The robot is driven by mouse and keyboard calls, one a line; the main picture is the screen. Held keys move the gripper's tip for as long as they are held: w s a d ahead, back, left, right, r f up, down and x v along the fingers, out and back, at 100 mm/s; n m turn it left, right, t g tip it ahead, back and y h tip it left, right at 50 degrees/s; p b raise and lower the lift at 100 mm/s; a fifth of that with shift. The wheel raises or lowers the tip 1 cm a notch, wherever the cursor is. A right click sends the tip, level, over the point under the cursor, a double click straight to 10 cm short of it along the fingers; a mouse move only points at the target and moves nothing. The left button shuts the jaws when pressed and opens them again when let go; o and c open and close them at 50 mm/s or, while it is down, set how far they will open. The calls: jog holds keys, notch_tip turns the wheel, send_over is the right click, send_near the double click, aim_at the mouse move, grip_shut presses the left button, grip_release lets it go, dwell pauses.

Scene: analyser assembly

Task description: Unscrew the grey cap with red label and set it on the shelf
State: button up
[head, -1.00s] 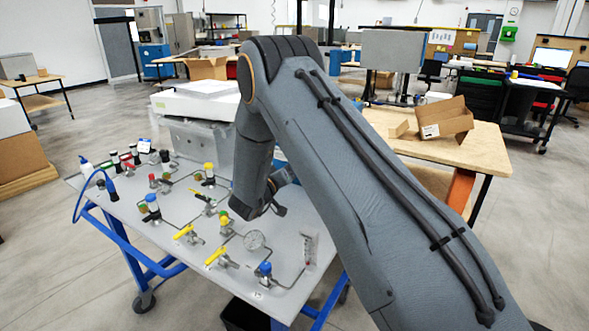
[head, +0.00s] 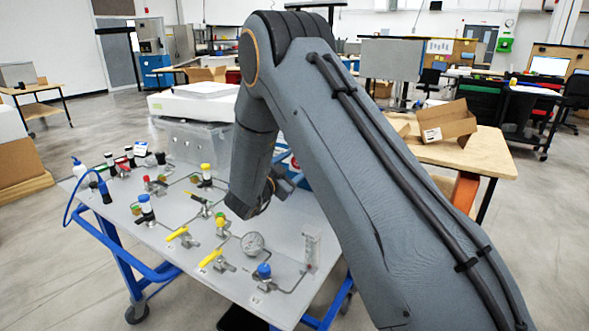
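The panel table (head: 185,262) carries several valves and fittings joined by thin tubes. I cannot make out a grey cap with a red label; it may be hidden behind my arm or too small to tell. My arm reaches over the right part of the panel and bends down. The end of my arm, with my gripper (head: 272,192), is low over the panel behind the gauge (head: 253,243). My fingers are mostly hidden by the wrist, so their opening and anything in them do not show. I cannot tell which surface is the shelf.
Yellow-handled valves (head: 212,258), a blue-topped fitting (head: 264,271) and a clear flow tube (head: 311,250) stand near the front. A white-topped box (head: 195,104) is at the back. A wooden table (head: 490,160) with an open carton (head: 447,122) stands to the right.

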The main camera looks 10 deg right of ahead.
jog(key=c, duration=1.2)
jog(key=n+p, duration=0.4)
jog(key=n, duration=0.8)
jog(key=n+p, duration=0.4)
jog(key=n, duration=0.7)
jog(key=shift+a+r+n+p, duration=0.15)
jog(key=shift+r+n+p, duration=0.05)
jog(key=shift+n+p, duration=0.2)
jog(key=o, duration=0.5)
jog(key=c, duration=0.5)
jog(key=shift+f, duration=0.1)
jog(key=shift+p+v, duration=0.3)
jog(key=shift+v, duration=0.75)
